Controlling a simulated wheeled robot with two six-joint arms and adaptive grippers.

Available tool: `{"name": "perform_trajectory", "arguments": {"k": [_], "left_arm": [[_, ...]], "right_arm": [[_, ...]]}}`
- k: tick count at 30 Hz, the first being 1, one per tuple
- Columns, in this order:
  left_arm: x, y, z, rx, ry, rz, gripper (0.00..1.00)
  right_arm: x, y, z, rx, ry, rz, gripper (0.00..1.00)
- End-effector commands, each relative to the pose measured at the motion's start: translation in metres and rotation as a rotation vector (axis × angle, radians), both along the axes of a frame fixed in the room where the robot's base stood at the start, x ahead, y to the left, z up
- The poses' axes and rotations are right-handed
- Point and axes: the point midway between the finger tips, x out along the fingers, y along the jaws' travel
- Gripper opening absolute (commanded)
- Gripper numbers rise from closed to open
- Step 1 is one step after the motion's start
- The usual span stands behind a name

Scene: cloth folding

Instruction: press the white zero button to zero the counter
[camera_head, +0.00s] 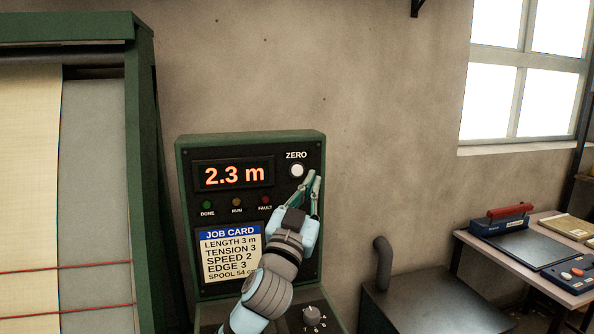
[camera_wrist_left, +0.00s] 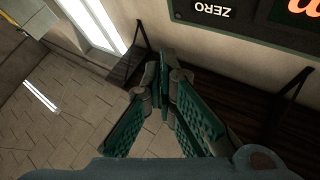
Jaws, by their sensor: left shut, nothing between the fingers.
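The white zero button (camera_head: 297,171) is round and sits under the ZERO label at the upper right of the green-framed counter panel (camera_head: 313,148). The counter display (camera_head: 234,174) reads 2.3 m in orange digits. My left gripper (camera_head: 315,176) is shut and empty, with its tips just right of the button in the head view; I cannot tell how far they are from the panel. In the left wrist view, the shut fingertips (camera_wrist_left: 164,55) are below the upside-down ZERO label (camera_wrist_left: 211,12), and the button cannot be made out. My right gripper is not in view.
A job card (camera_head: 231,254) and three small lamps are on the panel, with a knob (camera_head: 312,313) below. A green-framed machine with cream sheet (camera_head: 30,180) stands left. A dark cabinet (camera_head: 420,300) and a bench with a red-handled device (camera_head: 505,215) stand right.

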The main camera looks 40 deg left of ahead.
Motion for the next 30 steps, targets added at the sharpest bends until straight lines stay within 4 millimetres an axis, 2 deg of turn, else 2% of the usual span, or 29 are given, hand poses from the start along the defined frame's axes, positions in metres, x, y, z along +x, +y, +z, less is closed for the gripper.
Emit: {"name": "perform_trajectory", "arguments": {"k": [5, 18, 24, 30], "left_arm": [[0.009, 0.014, -0.002, 0.003, 0.002, 0.004, 0.00], [0.042, 0.064, -0.001, 0.001, 0.001, 0.006, 0.00], [0.047, 0.073, 0.000, 0.001, 0.001, 0.006, 0.00], [0.047, 0.073, 0.000, 0.001, 0.001, 0.006, 0.00]], "right_arm": [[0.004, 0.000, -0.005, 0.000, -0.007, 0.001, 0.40], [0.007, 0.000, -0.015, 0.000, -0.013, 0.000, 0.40], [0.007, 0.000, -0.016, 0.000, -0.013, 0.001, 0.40], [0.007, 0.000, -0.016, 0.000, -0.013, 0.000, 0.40]]}}
